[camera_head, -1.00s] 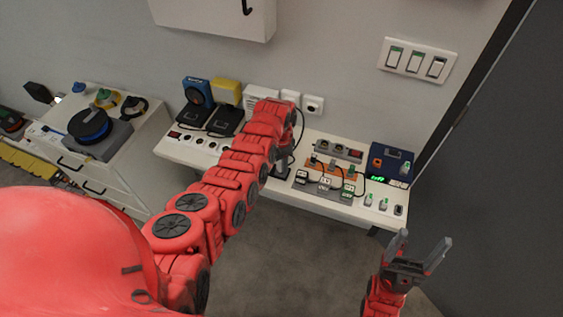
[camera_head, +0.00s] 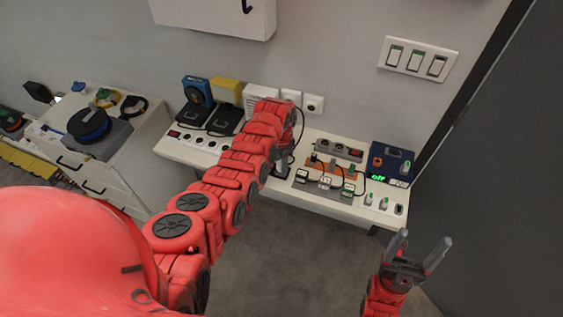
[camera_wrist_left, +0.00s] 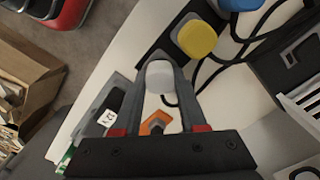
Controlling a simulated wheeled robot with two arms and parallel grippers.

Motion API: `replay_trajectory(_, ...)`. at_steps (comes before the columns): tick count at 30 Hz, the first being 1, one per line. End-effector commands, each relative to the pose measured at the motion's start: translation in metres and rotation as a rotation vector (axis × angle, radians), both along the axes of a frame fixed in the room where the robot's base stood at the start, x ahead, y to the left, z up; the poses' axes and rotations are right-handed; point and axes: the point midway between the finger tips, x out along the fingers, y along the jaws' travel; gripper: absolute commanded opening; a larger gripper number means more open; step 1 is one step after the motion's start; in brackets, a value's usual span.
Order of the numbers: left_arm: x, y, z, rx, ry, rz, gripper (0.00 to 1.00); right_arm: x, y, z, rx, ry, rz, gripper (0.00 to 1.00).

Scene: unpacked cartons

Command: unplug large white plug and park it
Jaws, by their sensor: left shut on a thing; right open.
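The large white plug (camera_wrist_left: 160,75) sits between the fingertips of my left gripper (camera_wrist_left: 161,80) in the left wrist view. The fingers are shut on it. In the head view my left gripper (camera_head: 283,160) is low over the middle of the white bench (camera_head: 345,208), and its arm hides much of the spot. Whether the plug is still seated in a socket cannot be told. A grey holder with a label card (camera_wrist_left: 104,116) and an orange part (camera_wrist_left: 155,122) lie near the fingers. My right gripper (camera_head: 425,238) is open and empty, in front of the bench's right end.
A yellow plug (camera_wrist_left: 197,38) is close beside the white one, with black cables around. A blue box (camera_head: 391,160) with a green-lit display stands at the bench's right. Several switches (camera_head: 384,202) line its front edge. The floor in front is clear.

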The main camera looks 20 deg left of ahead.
Motion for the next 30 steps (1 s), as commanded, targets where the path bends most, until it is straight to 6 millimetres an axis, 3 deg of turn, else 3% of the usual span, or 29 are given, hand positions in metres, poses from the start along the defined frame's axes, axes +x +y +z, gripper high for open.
replay_trajectory(10, 0.0000, -0.0001, -0.0027, 0.000, 0.000, 0.000, 0.00, -0.0001, 0.0000, -0.0021, 0.000, 0.000, 0.000, 0.76)
replay_trajectory(11, 0.0000, -0.0001, -0.0027, 0.000, 0.000, 0.000, 0.45, -0.0001, 0.0000, -0.0021, 0.000, 0.000, 0.000, 0.76)
replay_trajectory(16, 0.0000, -0.0001, -0.0026, 0.000, 0.000, 0.000, 0.75, 0.0000, 0.0000, -0.0021, 0.000, 0.000, 0.000, 0.76)
replay_trajectory(30, 0.0011, -0.0001, 0.0040, 0.001, -0.001, 0.000, 0.76, 0.0000, 0.0000, -0.0047, 0.000, 0.000, 0.000, 0.76)
